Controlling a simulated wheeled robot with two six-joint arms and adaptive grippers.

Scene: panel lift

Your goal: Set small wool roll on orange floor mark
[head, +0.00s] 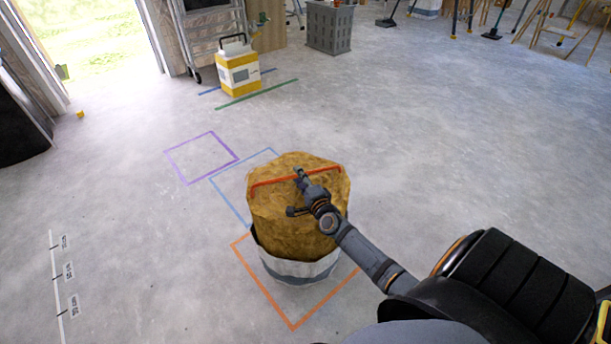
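The wool roll (283,225) is a tan-brown cylinder with a white and grey band around its lower end and an orange-red strap (270,182) across its top. It stands upright in the middle of the head view, over the orange floor mark (264,288), and hides the mark's far part. I cannot tell for certain whether its base touches the floor. My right gripper (297,192) is in front of the roll's top, with its fingers spread apart. The upper finger overlaps the strap in the picture; no grip on it shows. My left gripper is not in view.
A blue outline (232,203) lies partly behind the roll, and a purple outline (188,183) lies beyond it. A yellow-white box (238,76) stands near green and blue floor lines. A grey crate (329,28) and a ladder are at the back. The floor to the right is clear.

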